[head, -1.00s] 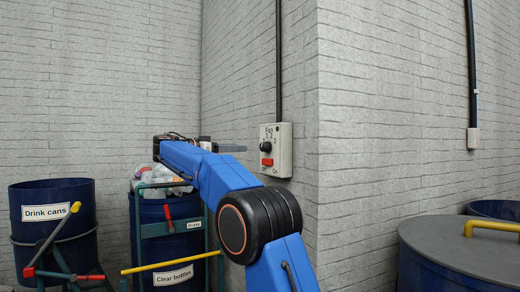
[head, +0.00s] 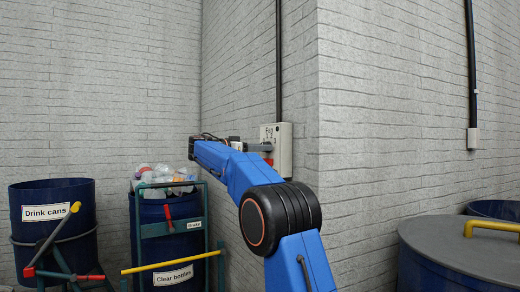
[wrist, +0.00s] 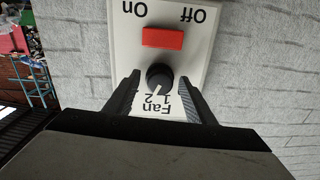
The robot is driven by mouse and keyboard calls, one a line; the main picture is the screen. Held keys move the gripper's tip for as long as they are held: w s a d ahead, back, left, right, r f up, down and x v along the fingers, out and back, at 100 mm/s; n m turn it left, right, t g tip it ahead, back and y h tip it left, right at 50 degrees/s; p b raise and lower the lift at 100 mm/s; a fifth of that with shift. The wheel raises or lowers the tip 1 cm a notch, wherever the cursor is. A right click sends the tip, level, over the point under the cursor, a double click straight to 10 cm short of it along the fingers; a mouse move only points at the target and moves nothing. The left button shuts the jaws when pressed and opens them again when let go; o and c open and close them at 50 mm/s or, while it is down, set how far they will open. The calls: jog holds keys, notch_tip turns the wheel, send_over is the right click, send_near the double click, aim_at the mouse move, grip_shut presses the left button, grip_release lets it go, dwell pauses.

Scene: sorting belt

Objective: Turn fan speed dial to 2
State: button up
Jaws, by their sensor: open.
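The fan control box (head: 285,158) is a pale box on the wall in the head view, its dial hidden behind my gripper (head: 262,148). The wrist view shows the box (wrist: 190,58) upside down. Its round black dial (wrist: 159,75) has a short white pointer mark aimed at the side with the printed 1 and 2. Which number it marks is too small to tell. My gripper (wrist: 160,93) is open, with one finger on each side of the dial. Small gaps seem to show between fingers and dial.
A red On/Off switch (wrist: 162,38) sits on the box beside the dial, beyond the fingertips. A black conduit (head: 279,60) runs up from the box. A bin of clear bottles (head: 172,240) and a drink cans bin (head: 55,215) stand left; a lidded drum (head: 465,250) is at right.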

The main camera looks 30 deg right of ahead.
jog(key=c, duration=0.9)
jog(key=shift+n, duration=0.4)
jog(key=o, duration=0.9)
jog(key=s+a, duration=0.1)
jog(key=a, duration=1.6)
jog(key=shift+a, duration=0.2)
jog(key=shift+s, duration=0.1)
